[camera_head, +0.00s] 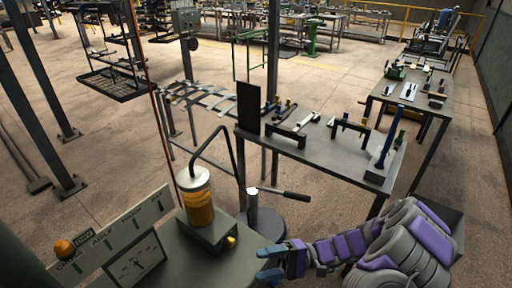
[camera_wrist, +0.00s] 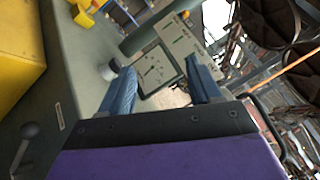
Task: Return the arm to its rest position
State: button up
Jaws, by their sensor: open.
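My gripper (camera_head: 262,264) is at the bottom centre of the head view, with its two blue fingers pointing left. It is open, with nothing seen between the fingers. My purple and grey arm reaches to it from the lower right, low and stretched out sideways. In the wrist view my gripper (camera_wrist: 158,66) shows its two blue fingers spread apart.
A grey bench top (camera_head: 185,262) is left of my gripper. It carries a device with an amber cylinder (camera_head: 199,208) and a marked gauge panel (camera_head: 120,235). A round dark stand (camera_head: 266,222) is behind my gripper. A workbench (camera_head: 330,157) with tools stands farther back.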

jog(key=s+a+r+n+g+h, duration=0.2)
jog(key=s+r+n+g+h, duration=0.15)
jog(key=s+r+h, duration=0.65)
jog(key=s+d+r+m+t+h, duration=0.1)
jog(key=s+d+m+t+h, duration=0.1)
jog(key=s+d+t+h, duration=0.5)
jog(key=s+d+h, duration=0.2)
jog(key=s+d, duration=0.2)
jog(key=d, duration=0.2)
jog(key=shift+s+r, duration=0.25)
jog(key=shift+r, duration=0.15)
jog(key=shift+c, duration=0.4)
